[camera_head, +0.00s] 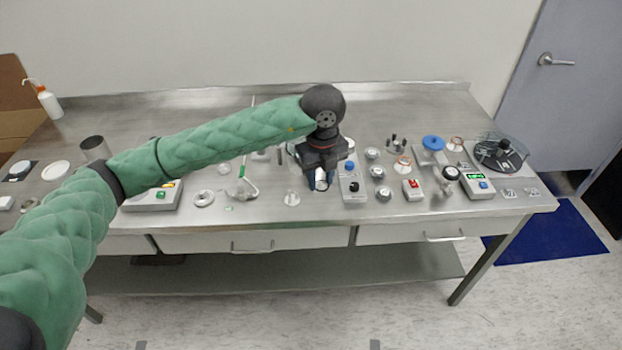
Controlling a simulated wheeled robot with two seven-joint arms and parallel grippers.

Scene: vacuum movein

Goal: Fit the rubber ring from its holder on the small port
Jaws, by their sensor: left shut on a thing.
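My left gripper (320,188) points down over the middle of the steel table. It is shut on a small whitish cylindrical piece (321,178), partly hidden by the dark fingers. I cannot tell whether this piece is the rubber ring or carries it. The rubber ring, its holder and the small port are too small to tell apart for certain among the small fittings. A round pale fitting (203,198) and a small clear-based piece (292,198) lie left of the gripper. My right gripper is not in view.
Close right of the gripper stands a grey control box (353,186). Further right are several round metal fittings, a red-switch box (412,190), a blue-topped device (433,143) and a black round device (500,155). A display box (152,197) stands left. The table's back strip is mostly clear.

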